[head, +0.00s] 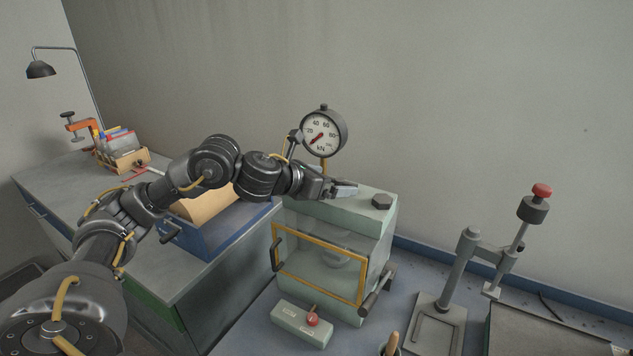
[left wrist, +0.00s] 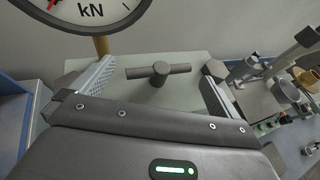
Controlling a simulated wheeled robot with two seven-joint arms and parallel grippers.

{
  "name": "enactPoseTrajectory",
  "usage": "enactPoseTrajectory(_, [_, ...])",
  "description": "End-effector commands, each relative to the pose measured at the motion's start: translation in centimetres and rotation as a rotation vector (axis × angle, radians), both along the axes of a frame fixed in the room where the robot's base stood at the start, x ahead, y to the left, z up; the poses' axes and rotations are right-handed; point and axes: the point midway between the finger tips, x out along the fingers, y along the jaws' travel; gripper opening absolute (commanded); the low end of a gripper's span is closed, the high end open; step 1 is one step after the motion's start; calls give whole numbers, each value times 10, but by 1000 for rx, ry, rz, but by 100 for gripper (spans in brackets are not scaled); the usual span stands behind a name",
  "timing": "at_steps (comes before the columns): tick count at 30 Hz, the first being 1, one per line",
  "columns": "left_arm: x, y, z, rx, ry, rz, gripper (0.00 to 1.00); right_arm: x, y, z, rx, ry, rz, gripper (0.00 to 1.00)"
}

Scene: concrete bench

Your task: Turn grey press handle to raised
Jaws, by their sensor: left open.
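A grey T-shaped handle (left wrist: 158,71) with a round hub and a cross bar shows in the left wrist view, on top of a pale green press (head: 377,229). My left gripper (head: 344,189) is over the top of the press and hides this handle in the head view. In the left wrist view the left gripper (left wrist: 157,82) is open, with one finger on each side of the handle and gaps to both ends of the bar. A round kN gauge (head: 322,133) stands behind the press. My right gripper is not in view.
A hand press with a red-tipped lever (head: 518,237) stands on the right. A blue tray (head: 224,233) and a desk lamp (head: 40,69) are on the left.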

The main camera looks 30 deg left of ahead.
Motion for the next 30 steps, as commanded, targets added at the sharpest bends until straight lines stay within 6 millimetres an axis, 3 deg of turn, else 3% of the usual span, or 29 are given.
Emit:
enactPoseTrajectory(4, [-25,8,10,4,-2,-1,100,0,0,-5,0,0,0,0])
enactPoseTrajectory(10, [-44,14,19,2,-1,-1,100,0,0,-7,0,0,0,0])
enactPoseTrajectory(30, [-48,15,21,-1,1,0,100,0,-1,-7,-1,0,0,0])
